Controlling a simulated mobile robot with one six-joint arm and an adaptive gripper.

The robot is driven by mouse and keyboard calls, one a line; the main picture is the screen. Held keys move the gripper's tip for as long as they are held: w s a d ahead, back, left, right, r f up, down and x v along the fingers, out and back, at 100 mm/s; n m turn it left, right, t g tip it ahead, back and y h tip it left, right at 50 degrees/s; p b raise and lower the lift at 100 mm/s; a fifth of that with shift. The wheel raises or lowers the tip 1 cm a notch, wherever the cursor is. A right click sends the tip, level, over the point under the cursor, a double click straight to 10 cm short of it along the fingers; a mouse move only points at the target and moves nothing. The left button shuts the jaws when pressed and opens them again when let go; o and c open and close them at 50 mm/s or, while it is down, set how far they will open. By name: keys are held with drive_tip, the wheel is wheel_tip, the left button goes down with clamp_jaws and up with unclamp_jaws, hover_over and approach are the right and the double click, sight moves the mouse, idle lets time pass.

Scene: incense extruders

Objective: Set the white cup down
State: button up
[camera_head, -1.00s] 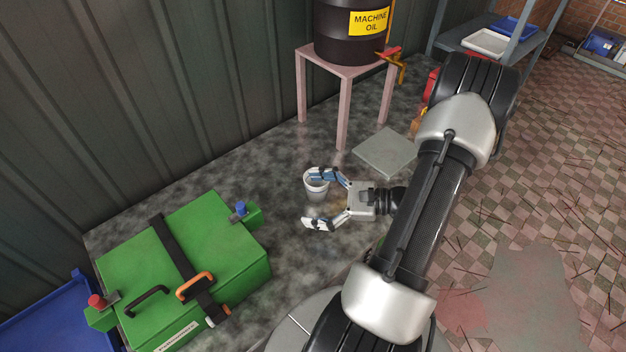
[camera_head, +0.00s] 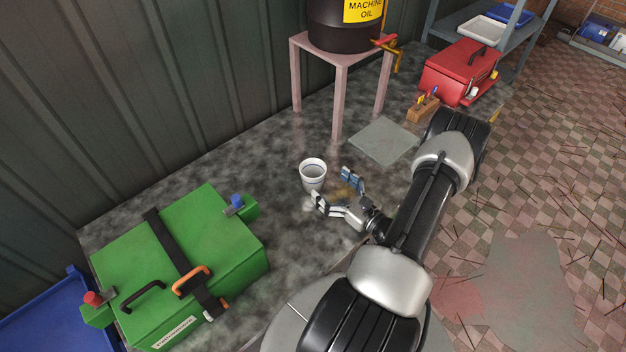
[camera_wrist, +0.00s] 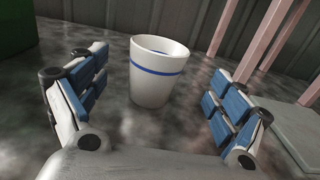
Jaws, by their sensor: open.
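The white cup (camera_head: 313,175) stands upright on the mottled grey tabletop (camera_head: 290,225), in front of the pink stand. In the wrist view the cup (camera_wrist: 152,82) shows a blue band below its rim, and its open top faces up. My gripper (camera_head: 336,190) is open and empty, just right of and nearer than the cup. In the wrist view its blue-padded fingers (camera_wrist: 155,105) are spread wide to either side, with the cup beyond them and apart from both.
A green case (camera_head: 180,265) lies at left. A pink stand (camera_head: 342,62) bears a black oil drum (camera_head: 335,35). A flat grey plate (camera_head: 383,141), a small wooden block (camera_head: 423,108) and a red toolbox (camera_head: 460,72) are to the right. The tabletop around the cup is clear.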

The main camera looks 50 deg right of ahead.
sight(306, 166)
drive_tip(key=shift+w+d, duration=0.15)
drive_tip(key=shift+w, duration=1.1)
drive_tip(key=w, duration=0.3)
drive_tip(key=w+b, duration=0.1)
drive_tip(key=w, duration=0.1)
drive_tip(key=shift+d+f, duration=0.15)
drive_tip(key=shift+f, duration=0.15)
drive_tip(key=c, duration=1.4)
drive_tip(key=shift+r, duration=0.1)
drive_tip(key=shift+c, duration=0.2)
